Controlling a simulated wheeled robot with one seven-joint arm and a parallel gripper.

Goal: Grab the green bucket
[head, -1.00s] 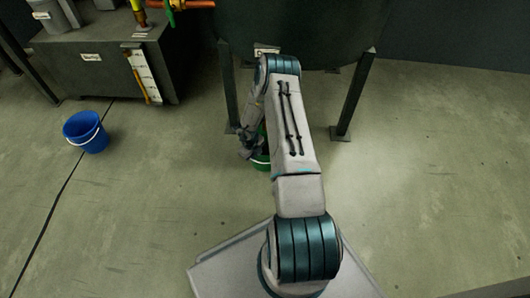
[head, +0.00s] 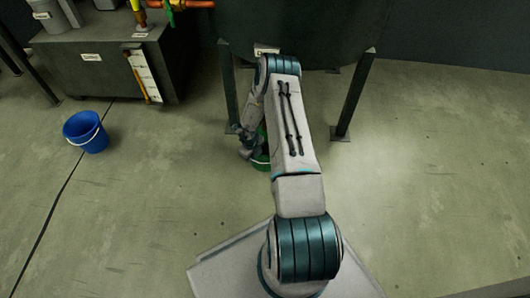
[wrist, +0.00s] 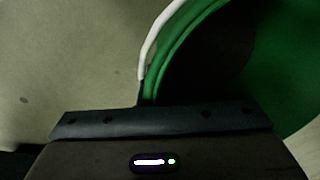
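The green bucket (head: 261,163) stands on the floor under the tank, mostly hidden behind my arm in the head view. In the wrist view its green rim (wrist: 185,38) and dark inside fill the upper right, with the white handle (wrist: 158,38) along the rim's outer left side. My gripper (head: 247,140) is at the bucket's left side in the head view. In the wrist view, the dark edge of my gripper (wrist: 150,108) meets or overlaps the rim and the handle's lower end. The fingers are not clearly visible, so whether they grip the rim cannot be told.
A blue bucket (head: 85,131) with a white handle stands on the floor at the left. A dark tank (head: 300,30) on legs (head: 352,95) rises behind the green bucket. A dark cabinet (head: 100,75) with pipes is at the back left. The floor at the right is clear.

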